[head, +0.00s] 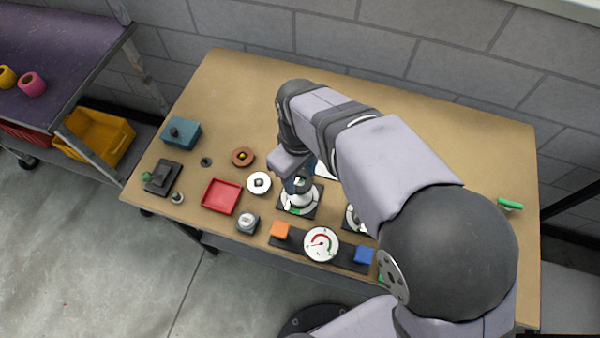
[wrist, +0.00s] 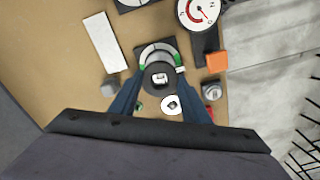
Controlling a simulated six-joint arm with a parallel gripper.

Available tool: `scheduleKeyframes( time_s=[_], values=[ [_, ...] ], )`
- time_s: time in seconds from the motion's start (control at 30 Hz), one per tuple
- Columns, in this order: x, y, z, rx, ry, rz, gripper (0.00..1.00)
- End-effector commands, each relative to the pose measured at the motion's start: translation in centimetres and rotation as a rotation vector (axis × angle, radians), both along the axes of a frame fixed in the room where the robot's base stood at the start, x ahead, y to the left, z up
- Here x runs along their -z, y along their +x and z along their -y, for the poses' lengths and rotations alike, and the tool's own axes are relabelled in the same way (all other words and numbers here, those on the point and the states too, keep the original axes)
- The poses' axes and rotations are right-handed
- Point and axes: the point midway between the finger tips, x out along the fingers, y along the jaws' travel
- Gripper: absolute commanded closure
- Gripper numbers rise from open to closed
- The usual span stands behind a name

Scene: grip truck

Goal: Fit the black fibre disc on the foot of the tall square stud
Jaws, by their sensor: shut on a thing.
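The black fibre disc (wrist: 150,83) is between the two blue fingers of my gripper (wrist: 160,70), which is shut on it. A small pale square shows at the disc's middle; I cannot tell whether it is the stud or the surface seen through the hole. Behind the disc in the wrist view is a white round fixture (wrist: 155,50) on a dark plate. In the head view my gripper (head: 299,184) is over this fixture (head: 301,204), and my arm and fingers hide the disc and stud foot. A white disc (head: 259,183) with a dark centre lies left of it.
A second white fixture (head: 354,220) is partly hidden by my arm. A gauge (head: 321,243) stands between an orange block (head: 280,230) and a blue block (head: 364,255). A red tray (head: 221,196), brown disc (head: 243,157) and teal box (head: 184,133) stand left.

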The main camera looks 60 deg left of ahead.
Motion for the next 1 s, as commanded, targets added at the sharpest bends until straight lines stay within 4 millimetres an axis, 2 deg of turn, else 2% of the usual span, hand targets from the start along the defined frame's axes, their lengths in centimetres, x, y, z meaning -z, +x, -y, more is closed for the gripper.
scheduleKeyframes(
  time_s=[1.0],
  values=[
    [2.4, 0.0, 0.0, 0.000, 0.000, 0.000, 0.79]
  ],
)
